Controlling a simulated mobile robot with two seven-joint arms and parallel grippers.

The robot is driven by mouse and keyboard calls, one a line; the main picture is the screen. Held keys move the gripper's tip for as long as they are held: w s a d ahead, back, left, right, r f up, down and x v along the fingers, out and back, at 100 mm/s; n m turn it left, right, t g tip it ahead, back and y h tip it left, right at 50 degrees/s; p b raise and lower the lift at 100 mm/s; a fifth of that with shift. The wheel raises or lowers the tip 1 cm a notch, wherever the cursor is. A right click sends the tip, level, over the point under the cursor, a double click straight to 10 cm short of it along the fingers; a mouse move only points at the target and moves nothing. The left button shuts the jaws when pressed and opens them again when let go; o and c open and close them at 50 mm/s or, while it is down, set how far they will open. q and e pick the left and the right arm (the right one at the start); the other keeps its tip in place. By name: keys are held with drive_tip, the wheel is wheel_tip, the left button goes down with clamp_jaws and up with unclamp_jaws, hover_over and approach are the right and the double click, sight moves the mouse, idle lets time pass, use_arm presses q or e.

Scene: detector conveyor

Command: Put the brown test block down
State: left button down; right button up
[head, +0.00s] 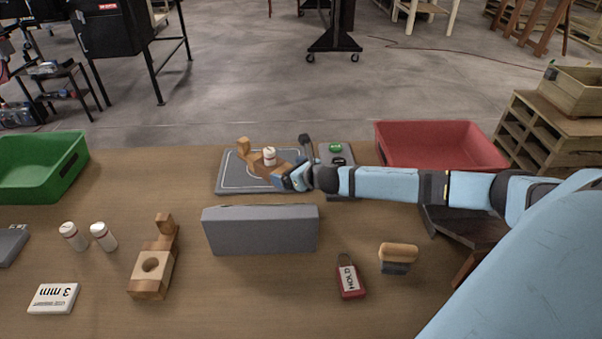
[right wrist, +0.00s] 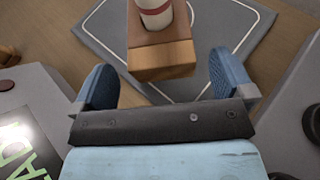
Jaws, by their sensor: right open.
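A brown wooden block (head: 256,161) with a raised end post lies on the grey mat (head: 226,172). A white bottle (head: 269,156) stands in it. My right gripper (head: 290,177) is at the block's near right end. In the right wrist view my gripper (right wrist: 163,82) is open, its two blue fingers apart. The end of the block (right wrist: 162,62) lies just ahead of and between them, with no finger seen pressed on it. The bottle (right wrist: 154,14) is partly cut off at the top. A second similar block (head: 150,275) with an empty hole stands front left. My left gripper is not in view.
A grey housing (head: 260,232) stands just in front of the mat. A red bin (head: 440,150) is at right, a green bin (head: 40,175) at left. Two bottles (head: 88,236), a red padlock (head: 349,280) and a wooden-topped piece (head: 398,255) lie nearer.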

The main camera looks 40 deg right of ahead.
drive_tip(key=v, duration=0.6)
drive_tip(key=shift+s, duration=0.1)
idle(0.3)
